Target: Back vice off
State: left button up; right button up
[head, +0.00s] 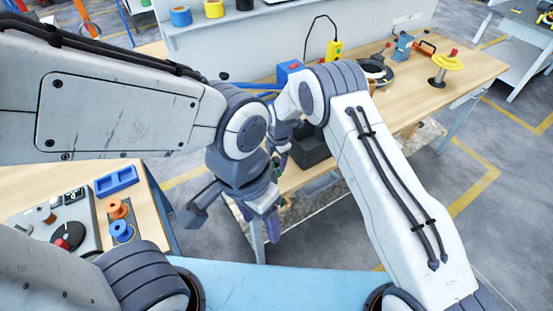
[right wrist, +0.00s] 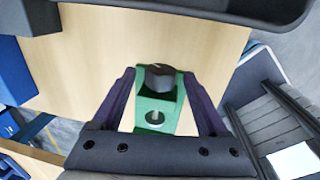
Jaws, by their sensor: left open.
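In the right wrist view a green block (right wrist: 157,110) with a black knob and a small pale bolt stands over the wooden bench top. The purple fingers of my right gripper (right wrist: 158,76) lie on either side of it. Their tips are close to its sides; whether they touch I cannot tell. In the head view my right gripper (head: 281,158) is mostly hidden behind my left arm. My left gripper (head: 262,216) is open, points down and is in front of the bench edge. I cannot tell from the head view which object is the vice.
A black bin (head: 313,148) stands on the bench (head: 410,108) beside my right gripper. A blue block (head: 289,69), a yellow tester (head: 334,50) and a yellow-topped stand (head: 447,64) are behind. A side table at left holds a blue tray (head: 117,181) and spools (head: 121,231).

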aim_at(278, 162)
jog(key=r+b, duration=0.1)
jog(key=r, duration=0.2)
jog(key=r+b, duration=0.1)
jog(key=r, duration=0.2)
jog(key=s+r+b, duration=0.1)
jog(key=r, duration=0.2)
jog(key=shift+d+r, duration=0.25)
jog(key=shift+d, duration=0.1)
jog(key=shift+s+r, duration=0.1)
jog(key=shift+r, duration=0.35)
